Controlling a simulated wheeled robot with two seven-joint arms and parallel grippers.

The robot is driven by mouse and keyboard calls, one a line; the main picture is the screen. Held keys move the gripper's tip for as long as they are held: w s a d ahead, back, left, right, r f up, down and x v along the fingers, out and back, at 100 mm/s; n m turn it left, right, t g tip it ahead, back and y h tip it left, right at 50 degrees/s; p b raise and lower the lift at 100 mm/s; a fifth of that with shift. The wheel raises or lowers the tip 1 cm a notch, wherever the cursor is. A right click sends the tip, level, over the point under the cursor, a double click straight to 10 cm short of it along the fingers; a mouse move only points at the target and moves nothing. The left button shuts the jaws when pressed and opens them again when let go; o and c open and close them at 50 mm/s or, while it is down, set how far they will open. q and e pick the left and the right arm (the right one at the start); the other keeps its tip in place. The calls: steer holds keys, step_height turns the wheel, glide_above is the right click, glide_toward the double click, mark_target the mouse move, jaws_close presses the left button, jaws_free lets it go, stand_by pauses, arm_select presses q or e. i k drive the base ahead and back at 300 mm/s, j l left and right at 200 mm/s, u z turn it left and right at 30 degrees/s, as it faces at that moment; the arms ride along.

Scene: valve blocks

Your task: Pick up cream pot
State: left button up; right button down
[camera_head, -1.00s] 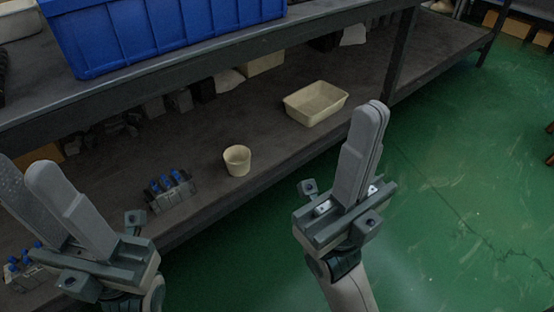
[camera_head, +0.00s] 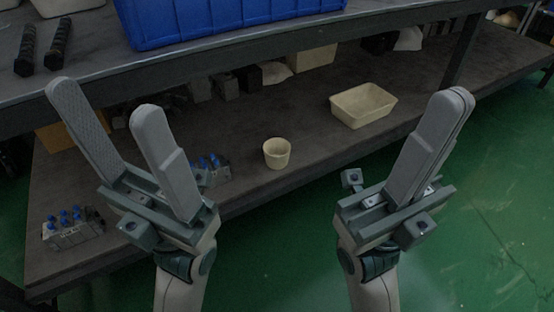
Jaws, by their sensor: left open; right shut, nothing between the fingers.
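The cream pot (camera_head: 277,153) stands upright on the dark lower shelf (camera_head: 235,195), near its front edge. It looks round and open at the top. My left gripper (camera_head: 107,100) is open and empty, to the left of the pot in the picture. My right gripper (camera_head: 450,105) is shut and empty, to the right of the pot. Neither gripper touches the pot.
A cream tray (camera_head: 363,106) sits right of the pot on the same shelf. Valve blocks with blue knobs (camera_head: 72,228) stand at left, and another is partly behind my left gripper. A blue crate (camera_head: 200,22) rests on the upper shelf, whose edge overhangs the lower shelf's back.

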mark_target(276, 151)
steer(key=i+l+u, duration=0.1)
steer(key=l+u, duration=0.25)
steer(key=l, duration=0.4)
steer(key=l+u, duration=0.35)
steer(key=l, duration=0.4)
steer(key=l+u, duration=0.35)
steer(key=l, duration=0.4)
steer(key=k, duration=0.05)
